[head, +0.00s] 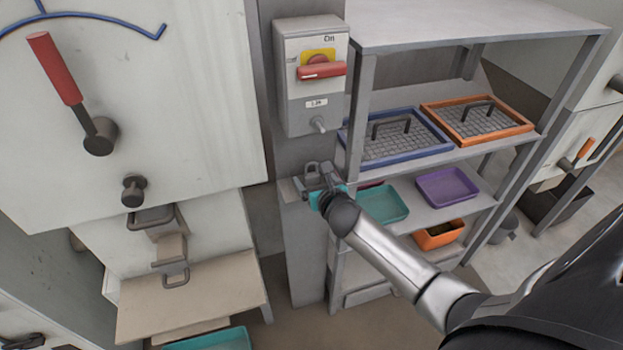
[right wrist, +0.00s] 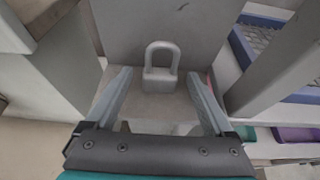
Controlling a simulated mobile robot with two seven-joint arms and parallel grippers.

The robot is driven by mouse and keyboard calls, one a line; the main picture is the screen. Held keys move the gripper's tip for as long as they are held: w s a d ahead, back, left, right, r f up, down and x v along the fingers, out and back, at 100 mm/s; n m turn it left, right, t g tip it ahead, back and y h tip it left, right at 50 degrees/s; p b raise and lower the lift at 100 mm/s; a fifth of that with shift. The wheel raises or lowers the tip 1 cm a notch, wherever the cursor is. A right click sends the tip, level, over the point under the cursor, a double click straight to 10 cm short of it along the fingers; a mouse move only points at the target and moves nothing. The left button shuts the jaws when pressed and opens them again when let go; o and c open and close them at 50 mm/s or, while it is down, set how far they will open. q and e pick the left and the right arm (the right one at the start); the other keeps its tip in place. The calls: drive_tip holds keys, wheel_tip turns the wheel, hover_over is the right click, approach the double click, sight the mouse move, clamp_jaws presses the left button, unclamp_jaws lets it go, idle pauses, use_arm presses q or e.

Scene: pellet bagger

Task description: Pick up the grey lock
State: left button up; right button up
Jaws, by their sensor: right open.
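The grey lock (right wrist: 160,72) is a padlock with a raised shackle. In the right wrist view it stands on a small grey ledge (right wrist: 150,106), just beyond and between the fingertips. My right gripper (right wrist: 158,88) is open with its fingers spread to either side of the lock, and nothing is held. In the head view the lock (head: 312,168) shows small on top of the grey post (head: 306,240), partly hidden by my right gripper (head: 318,180). My left gripper is not in view.
A grey control box (head: 310,95) with a red switch handle hangs above the ledge. Right of it, a shelf rack (head: 480,35) holds blue-framed (head: 400,150) and orange-framed (head: 490,133) screens and coloured trays. A white machine (head: 190,60) with a red lever stands left.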

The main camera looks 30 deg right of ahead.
drive_tip(key=shift+x, duration=0.8)
clamp_jaws()
